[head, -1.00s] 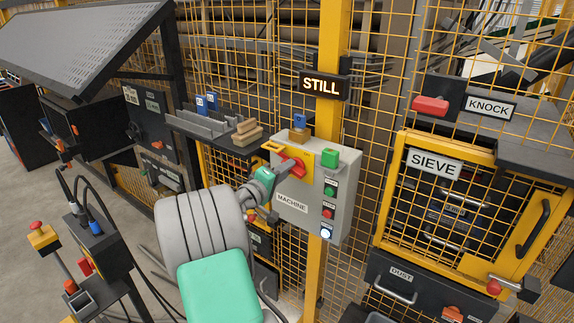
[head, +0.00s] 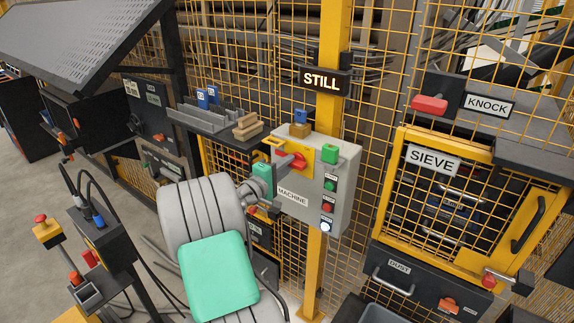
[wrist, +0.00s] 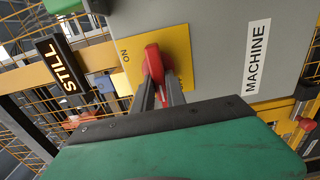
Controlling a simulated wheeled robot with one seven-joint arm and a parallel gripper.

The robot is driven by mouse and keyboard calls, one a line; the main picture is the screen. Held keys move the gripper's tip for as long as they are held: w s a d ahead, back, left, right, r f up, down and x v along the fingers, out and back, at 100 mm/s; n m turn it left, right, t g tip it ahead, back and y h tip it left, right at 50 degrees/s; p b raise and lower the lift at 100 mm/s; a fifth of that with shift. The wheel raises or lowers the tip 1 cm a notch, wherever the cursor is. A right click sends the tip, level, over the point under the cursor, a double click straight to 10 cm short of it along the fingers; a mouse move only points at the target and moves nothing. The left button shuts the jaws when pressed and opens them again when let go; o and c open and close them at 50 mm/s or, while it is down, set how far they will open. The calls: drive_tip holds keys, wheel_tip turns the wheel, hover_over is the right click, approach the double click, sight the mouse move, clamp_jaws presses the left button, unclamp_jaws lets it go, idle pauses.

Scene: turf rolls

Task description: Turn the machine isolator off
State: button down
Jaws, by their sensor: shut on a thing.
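The machine isolator has a red handle (head: 283,155) on a yellow plate (head: 304,152), on the front of the grey box marked MACHINE (head: 312,200). In the wrist view the red handle (wrist: 152,60) stands out from the yellow plate (wrist: 178,45), with the word ON at the plate's upper left. My gripper (wrist: 161,84) is shut on the red handle, its two grey fingers around it. In the head view my gripper (head: 290,162) reaches the plate from the left; the fingers partly cover the handle. Any OFF mark is hidden or unreadable.
A lit STILL sign (head: 325,81) hangs on the yellow post above the box. Green and red buttons and a lit white one (head: 326,227) line the box's right side. A shelf (head: 215,128) with wooden blocks is close on the left. The SIEVE door (head: 450,205) stands right.

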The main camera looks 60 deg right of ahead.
drive_tip(key=c, duration=1.4)
unclamp_jaws()
drive_tip(key=shift+o, duration=0.2)
drive_tip(key=w+a+b, duration=0.1)
drive_tip(key=a+b, duration=0.1)
drive_tip(key=a, duration=0.5)
drive_tip(key=shift+w+a, duration=0.15)
drive_tip(key=shift+a, duration=0.25)
